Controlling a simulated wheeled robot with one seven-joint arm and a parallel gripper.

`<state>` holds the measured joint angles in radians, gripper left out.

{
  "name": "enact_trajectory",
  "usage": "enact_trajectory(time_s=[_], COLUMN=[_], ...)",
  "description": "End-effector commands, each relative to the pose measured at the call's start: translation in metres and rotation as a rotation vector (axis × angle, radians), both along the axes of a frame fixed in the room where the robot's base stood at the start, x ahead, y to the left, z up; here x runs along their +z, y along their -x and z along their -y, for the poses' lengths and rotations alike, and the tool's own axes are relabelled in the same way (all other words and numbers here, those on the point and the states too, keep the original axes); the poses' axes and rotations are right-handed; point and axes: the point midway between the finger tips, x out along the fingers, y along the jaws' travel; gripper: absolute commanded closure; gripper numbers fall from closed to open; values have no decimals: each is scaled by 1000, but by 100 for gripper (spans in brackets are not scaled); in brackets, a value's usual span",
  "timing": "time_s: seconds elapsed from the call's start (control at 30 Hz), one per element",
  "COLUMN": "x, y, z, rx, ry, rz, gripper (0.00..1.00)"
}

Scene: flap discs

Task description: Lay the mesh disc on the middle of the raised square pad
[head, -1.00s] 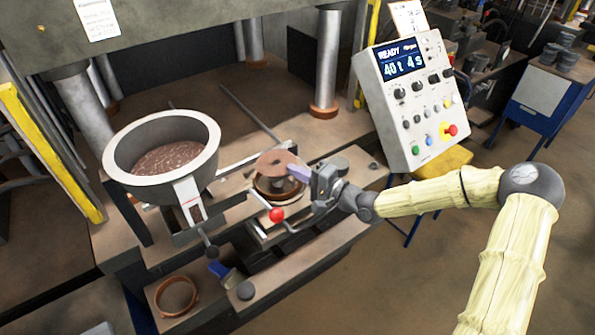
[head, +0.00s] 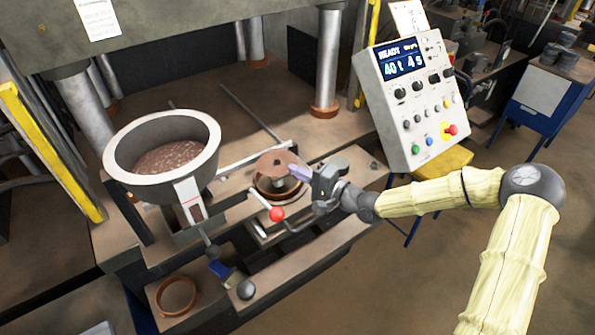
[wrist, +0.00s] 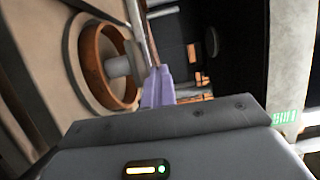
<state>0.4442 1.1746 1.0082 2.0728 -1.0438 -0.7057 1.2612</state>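A thin brown disc with a centre hole (head: 276,162), which I take to be the mesh disc, is held out to the left of my gripper (head: 298,172) in the head view. The purple fingers appear shut on its right edge. The disc is above a ring mould (head: 265,190) and hides part of it. In the wrist view the purple fingers (wrist: 157,88) are close together, with a thin edge running up from them. An orange ring (wrist: 90,65) around a grey post (wrist: 120,66) is left of the fingers. The square pad is not clearly seen; it may be the mould's base.
A grey bowl of brown grain (head: 165,185) stands left of the mould. A red-knobbed lever (head: 277,213) is just in front of it. A control panel (head: 408,95) stands at the right, and a press column (head: 328,65) behind. A loose copper ring (head: 176,296) lies front left.

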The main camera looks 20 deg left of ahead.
Motion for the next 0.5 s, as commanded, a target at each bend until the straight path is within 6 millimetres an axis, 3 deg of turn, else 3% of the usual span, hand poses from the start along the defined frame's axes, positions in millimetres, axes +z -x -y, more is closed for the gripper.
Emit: enact_trajectory(time_s=[0.5], x=[-11], y=[0], z=[0], rx=[1], ry=[0], rz=[0], gripper=[100])
